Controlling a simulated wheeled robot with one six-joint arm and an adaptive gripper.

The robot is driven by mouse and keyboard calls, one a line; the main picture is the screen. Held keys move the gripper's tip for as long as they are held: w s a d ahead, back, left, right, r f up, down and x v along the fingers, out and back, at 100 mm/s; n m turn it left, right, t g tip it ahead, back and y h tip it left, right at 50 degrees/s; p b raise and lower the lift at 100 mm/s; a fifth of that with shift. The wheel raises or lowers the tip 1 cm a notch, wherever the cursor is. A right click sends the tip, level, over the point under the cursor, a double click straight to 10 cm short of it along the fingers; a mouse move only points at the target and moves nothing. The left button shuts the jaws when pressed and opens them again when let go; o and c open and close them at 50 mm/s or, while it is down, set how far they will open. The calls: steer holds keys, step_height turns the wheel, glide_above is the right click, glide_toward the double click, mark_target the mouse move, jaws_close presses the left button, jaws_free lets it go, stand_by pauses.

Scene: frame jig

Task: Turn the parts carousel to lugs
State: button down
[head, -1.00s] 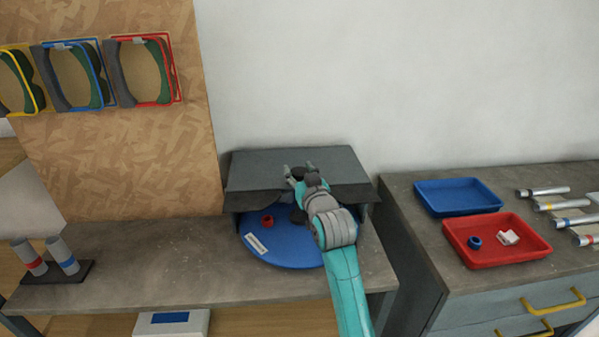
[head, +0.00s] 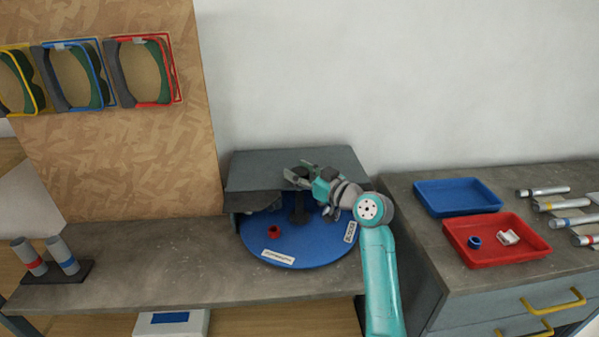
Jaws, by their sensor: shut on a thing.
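The parts carousel is a round blue disc (head: 312,247) under a grey hood. A dark upright post (head: 298,208) rises from its middle. One white label (head: 277,258) faces the front, its text too small to read surely. Another label (head: 350,232) at the right edge seems to read "LUGS". A red ring-shaped part (head: 274,231) lies on the disc at left. The fingertips partly hide the grip.
The grey hood (head: 255,172) covers the back of the disc. To the right, a blue tray (head: 458,210) and a red tray (head: 483,258) with small parts stand on a cabinet. Two tubes stand in a holder (head: 75,274) at left. The bench between is clear.

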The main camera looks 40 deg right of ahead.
steer(key=shift+n+g+y, duration=0.7)
steer(key=shift+n+y, duration=0.6)
steer(key=shift+y, duration=0.65)
steer(key=shift+n+g+y, duration=0.7)
steer(key=shift+n+y, duration=0.6)
steer(key=shift+y, duration=0.65)
steer(key=shift+f+n+g+y, duration=0.1)
steer(key=shift+n+g+y, duration=0.4)
steer(key=shift+n+y, duration=0.15)
steer(key=shift+c, duration=2.2)
jaws_free()
steer(key=v, duration=1.2)
